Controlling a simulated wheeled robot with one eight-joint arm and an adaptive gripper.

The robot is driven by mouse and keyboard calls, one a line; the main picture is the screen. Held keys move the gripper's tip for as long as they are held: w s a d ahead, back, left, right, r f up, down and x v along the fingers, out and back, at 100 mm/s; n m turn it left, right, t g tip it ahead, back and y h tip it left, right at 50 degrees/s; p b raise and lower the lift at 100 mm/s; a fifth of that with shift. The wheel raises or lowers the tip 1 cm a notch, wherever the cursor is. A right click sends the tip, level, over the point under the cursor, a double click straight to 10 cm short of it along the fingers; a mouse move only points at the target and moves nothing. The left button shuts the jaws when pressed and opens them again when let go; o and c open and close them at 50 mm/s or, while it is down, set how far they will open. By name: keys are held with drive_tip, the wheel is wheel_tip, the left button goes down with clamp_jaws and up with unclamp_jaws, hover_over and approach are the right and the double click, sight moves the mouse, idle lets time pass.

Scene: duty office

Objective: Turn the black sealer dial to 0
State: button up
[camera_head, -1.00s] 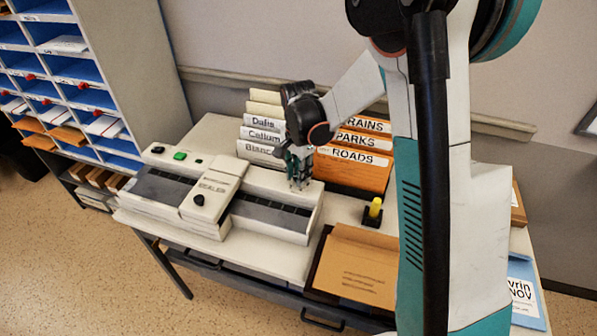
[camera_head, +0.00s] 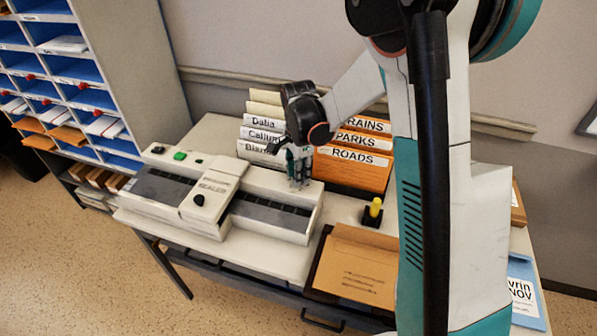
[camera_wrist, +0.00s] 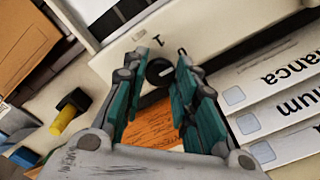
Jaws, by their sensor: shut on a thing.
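The cream sealer (camera_head: 272,231) stands on the desk, its raised block lettered "SEALER". My gripper (camera_head: 298,181) points down at the sealer's right rear end, and its fingers hide the dial in the head view. In the wrist view the black dial (camera_wrist: 159,72) with a pale mark on its face sits between the teal fingers of my gripper (camera_wrist: 157,68). The fingers are closed in on it from both sides.
Orange files (camera_head: 352,171) and white labelled binders (camera_head: 262,138) stand close behind my gripper. A yellow-handled stamp (camera_head: 374,210) and a brown envelope tray (camera_head: 357,266) are to the right. The sealer also has a green button (camera_head: 180,155) and a black knob (camera_head: 198,199).

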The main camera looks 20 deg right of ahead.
drive_tip(key=o, duration=1)
drive_tip(key=shift+o, duration=0.2)
wheel_tip(320, 180, up, 12)
drive_tip(key=s+r+n+t, duration=0.3)
drive_tip(key=s+r+n, duration=0.5)
drive_tip(key=s, duration=0.4)
drive_tip(key=s+f+n+t, duration=0.1)
drive_tip(key=s+n+t, duration=0.3)
drive_tip(key=s+n, duration=0.4)
drive_tip(key=s, duration=0.3)
drive_tip(key=shift+s, duration=0.15)
